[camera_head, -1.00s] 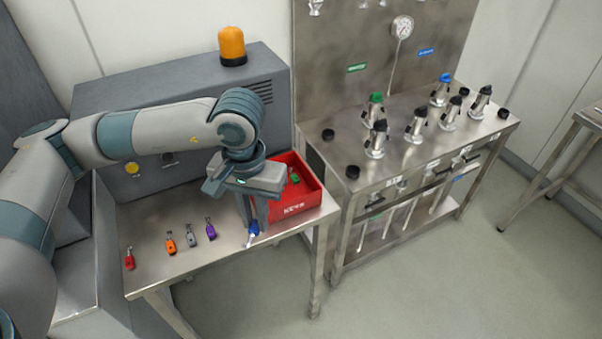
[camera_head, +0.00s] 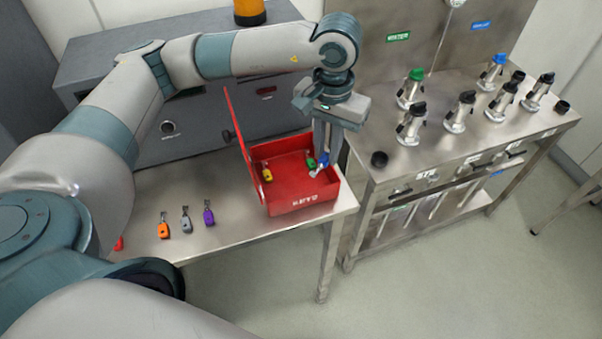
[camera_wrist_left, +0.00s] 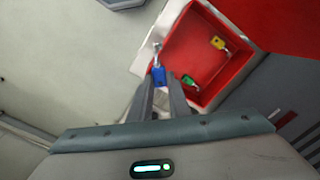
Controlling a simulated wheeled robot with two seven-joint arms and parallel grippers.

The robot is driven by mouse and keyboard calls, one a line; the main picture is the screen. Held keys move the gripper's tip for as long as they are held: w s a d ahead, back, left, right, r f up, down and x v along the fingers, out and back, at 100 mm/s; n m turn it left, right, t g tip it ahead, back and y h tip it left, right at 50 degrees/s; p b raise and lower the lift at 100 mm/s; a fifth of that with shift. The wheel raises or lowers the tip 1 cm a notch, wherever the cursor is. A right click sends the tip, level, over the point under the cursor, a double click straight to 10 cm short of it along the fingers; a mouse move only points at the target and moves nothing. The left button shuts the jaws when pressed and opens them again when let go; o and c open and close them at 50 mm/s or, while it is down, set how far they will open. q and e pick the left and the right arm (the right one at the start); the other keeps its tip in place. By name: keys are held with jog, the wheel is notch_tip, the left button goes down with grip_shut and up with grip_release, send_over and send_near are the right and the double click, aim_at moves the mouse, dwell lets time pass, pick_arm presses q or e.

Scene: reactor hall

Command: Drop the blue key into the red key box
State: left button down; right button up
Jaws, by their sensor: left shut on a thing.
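The red key box (camera_head: 303,208) stands on the steel table with its lid (camera_head: 243,135) open and upright at the left. A yellow key (camera_head: 266,172) and a green key (camera_head: 310,161) are inside it. My left gripper (camera_head: 325,147) is shut on the blue key (camera_head: 323,160), pointing down at the right end of the box. In the left wrist view the blue key (camera_wrist_left: 159,76) hangs between the fingertips, by the box's rim (camera_wrist_left: 166,50). Its exact height above the rim is hard to tell. My right gripper is not in view.
Orange (camera_head: 163,228), grey (camera_head: 186,221) and purple (camera_head: 208,214) keys lie in a row on the table (camera_head: 235,232), with a red key (camera_head: 118,243) partly hidden by my arm. A steel valve bench (camera_head: 400,165) stands close at the right.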

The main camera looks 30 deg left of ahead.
pick_arm(q)
jog(key=shift+w+d+f+b, duration=0.1)
jog(key=shift+w+f+b, duration=0.35)
jog(key=shift+w, duration=0.35)
jog(key=shift+w+a+f+b, duration=0.1)
jog(key=shift+w+f+b, duration=0.15)
jog(key=shift+w+b, duration=0.5)
jog(key=shift+w+d+f+b, duration=0.1)
jog(key=shift+w+f+b, duration=0.25)
jog(key=shift+w, duration=0.55)
